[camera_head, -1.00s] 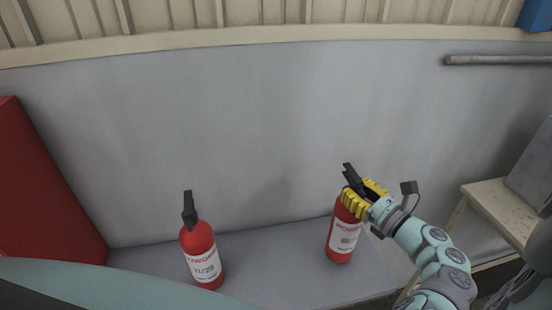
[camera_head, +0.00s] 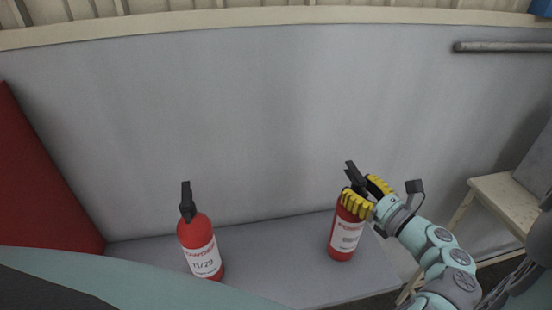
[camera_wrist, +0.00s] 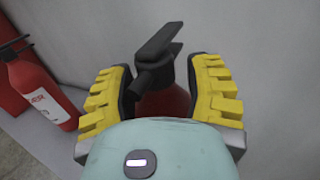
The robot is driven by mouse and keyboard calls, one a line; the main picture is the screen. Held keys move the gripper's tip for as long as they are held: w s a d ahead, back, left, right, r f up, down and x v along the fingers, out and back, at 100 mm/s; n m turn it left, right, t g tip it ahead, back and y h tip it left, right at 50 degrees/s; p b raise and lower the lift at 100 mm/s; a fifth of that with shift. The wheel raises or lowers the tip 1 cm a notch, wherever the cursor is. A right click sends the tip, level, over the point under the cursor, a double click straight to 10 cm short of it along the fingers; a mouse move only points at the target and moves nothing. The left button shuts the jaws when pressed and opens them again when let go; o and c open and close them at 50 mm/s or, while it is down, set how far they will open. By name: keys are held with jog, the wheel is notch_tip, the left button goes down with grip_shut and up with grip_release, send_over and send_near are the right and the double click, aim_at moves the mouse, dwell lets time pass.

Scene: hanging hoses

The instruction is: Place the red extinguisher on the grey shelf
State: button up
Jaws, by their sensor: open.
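Two red extinguishers with black handles stand upright on the grey shelf (camera_head: 285,262). The right extinguisher (camera_head: 345,235) is near the shelf's right end. My gripper (camera_head: 368,194) is at its top, with yellow fingers on either side of its neck. In the wrist view, the open fingers (camera_wrist: 165,95) flank the black handle (camera_wrist: 158,50), and my gripper's body hides most of the red cylinder. The left extinguisher (camera_head: 201,247) stands apart, its label facing out. It also shows at the left edge of the wrist view (camera_wrist: 38,88).
A red box or panel (camera_head: 40,180) stands at the left. A grey wall (camera_head: 240,120) is close behind the shelf. A pale stool or bench (camera_head: 505,205) is at the right. Bare shelf lies between the two extinguishers.

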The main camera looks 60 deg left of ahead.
jog(key=shift+r, duration=0.1)
jog(key=d+b, duration=0.2)
jog(key=d, duration=1)
